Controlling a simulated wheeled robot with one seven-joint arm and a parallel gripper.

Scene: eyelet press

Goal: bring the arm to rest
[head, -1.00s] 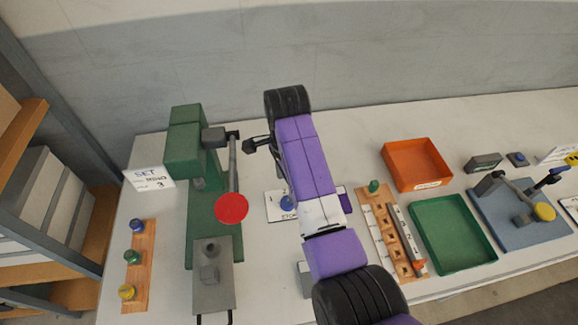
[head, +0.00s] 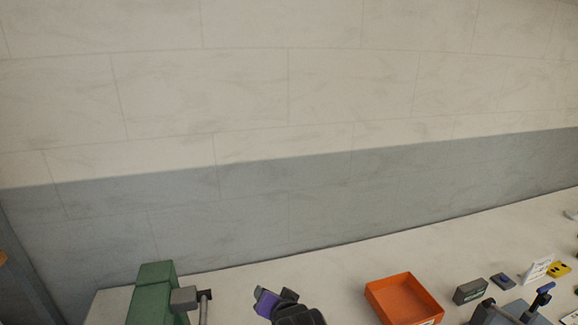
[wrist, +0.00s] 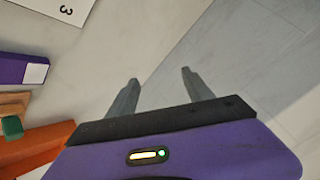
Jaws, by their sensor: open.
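My gripper (wrist: 161,76) shows in the wrist view with its two grey fingers apart and nothing between them. Beyond the fingers are pale tabletop and grey wall; the fingers touch nothing that I can see. In the head view only a purple and black part of my arm (head: 290,308) shows at the bottom edge, between the green press and the orange tray. The fingers cannot be made out there, and the rest of the arm is below the picture.
The green press (head: 152,295) stands left of my arm, cut off below. The orange tray (head: 405,300) is to its right, with a grey block (head: 470,291) beyond. The wall (head: 290,190) runs behind the table. A card marked 3 (wrist: 62,8) shows in the wrist view.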

